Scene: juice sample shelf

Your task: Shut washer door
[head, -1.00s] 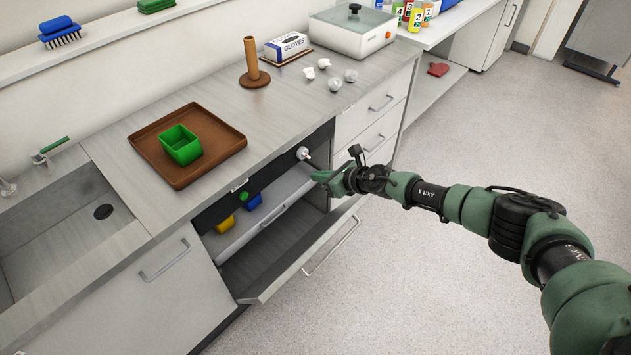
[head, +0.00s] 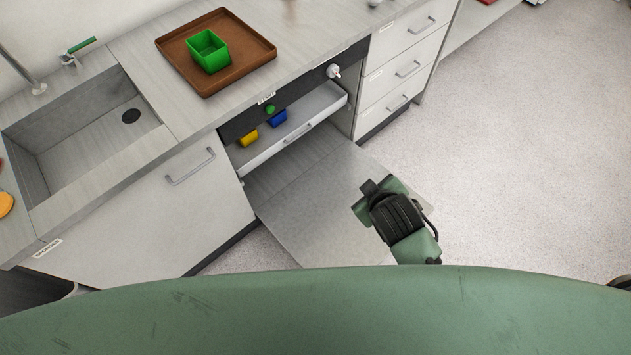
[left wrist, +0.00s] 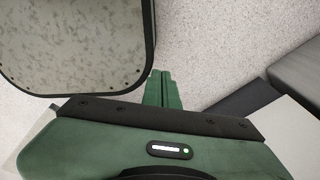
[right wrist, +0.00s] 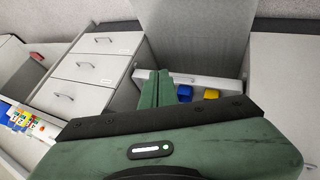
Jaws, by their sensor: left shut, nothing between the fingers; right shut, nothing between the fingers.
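The washer is built into the counter under a dark panel (head: 322,70) with a white knob (head: 334,71) and a green button (head: 269,109). Its door (head: 310,205) hangs open, folded down with the inner face up; the door also shows in the right wrist view (right wrist: 195,28). A white rack (head: 262,152) inside holds a yellow cup (head: 248,138) and a blue cup (head: 278,118). My right arm is over the door's right side in the head view. My right gripper (right wrist: 153,74) is shut and empty, pointing towards the washer opening. My left gripper (left wrist: 160,76) is shut and empty, over the floor.
A brown tray (head: 262,62) with a green box (head: 209,50) sits on the counter above. A sink (head: 75,135) is at the left. Drawers (head: 408,65) stand right of the washer. The floor (head: 520,150) to the right is clear. My green body fills the bottom edge.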

